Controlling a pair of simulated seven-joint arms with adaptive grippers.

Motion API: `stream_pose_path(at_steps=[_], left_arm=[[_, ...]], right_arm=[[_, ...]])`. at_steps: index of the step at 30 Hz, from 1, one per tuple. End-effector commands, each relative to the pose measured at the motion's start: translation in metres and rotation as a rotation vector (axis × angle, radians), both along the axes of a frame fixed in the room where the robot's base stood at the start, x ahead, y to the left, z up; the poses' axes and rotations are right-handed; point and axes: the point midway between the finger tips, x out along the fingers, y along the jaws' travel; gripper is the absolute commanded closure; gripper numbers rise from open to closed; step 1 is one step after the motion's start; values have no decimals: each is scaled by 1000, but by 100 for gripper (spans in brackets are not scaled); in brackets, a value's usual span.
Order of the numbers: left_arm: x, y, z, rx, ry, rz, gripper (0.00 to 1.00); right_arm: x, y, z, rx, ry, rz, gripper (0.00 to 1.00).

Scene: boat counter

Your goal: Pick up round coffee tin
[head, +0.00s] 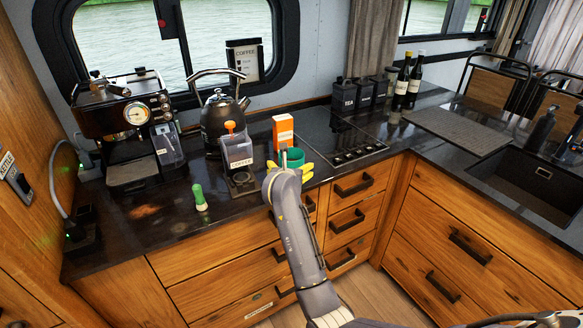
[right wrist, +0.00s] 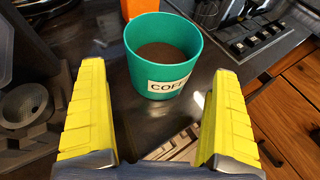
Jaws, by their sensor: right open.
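The round coffee tin (right wrist: 143,68) is a teal, open-topped cylinder with a white label reading "COFF…" and brown coffee inside. It stands upright on the dark counter. In the head view the tin (head: 296,155) is partly hidden behind my right gripper (head: 290,168). In the right wrist view my right gripper (right wrist: 158,85) is open, its two yellow fingers well apart. The tin is just ahead of the fingertips, roughly centred between them. Nothing is held. My left gripper is not in view.
An orange carton (head: 283,130) stands just behind the tin. The stove (head: 350,146) lies to the right. A kettle (head: 222,118), espresso machine (head: 125,125) and green-topped item (head: 199,197) are further left.

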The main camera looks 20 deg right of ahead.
Motion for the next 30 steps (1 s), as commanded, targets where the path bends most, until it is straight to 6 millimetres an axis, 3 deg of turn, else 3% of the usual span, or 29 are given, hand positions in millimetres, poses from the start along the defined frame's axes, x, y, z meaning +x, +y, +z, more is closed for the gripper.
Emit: stream_pose_path(at_steps=[12, 23, 30], left_arm=[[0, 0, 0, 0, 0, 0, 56], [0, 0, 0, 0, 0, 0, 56], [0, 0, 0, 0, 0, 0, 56]], right_arm=[[36, -18, -17, -4, 2, 0, 2], [41, -20, -19, -3, -1, 0, 2], [41, -20, -19, -3, -1, 0, 28]])
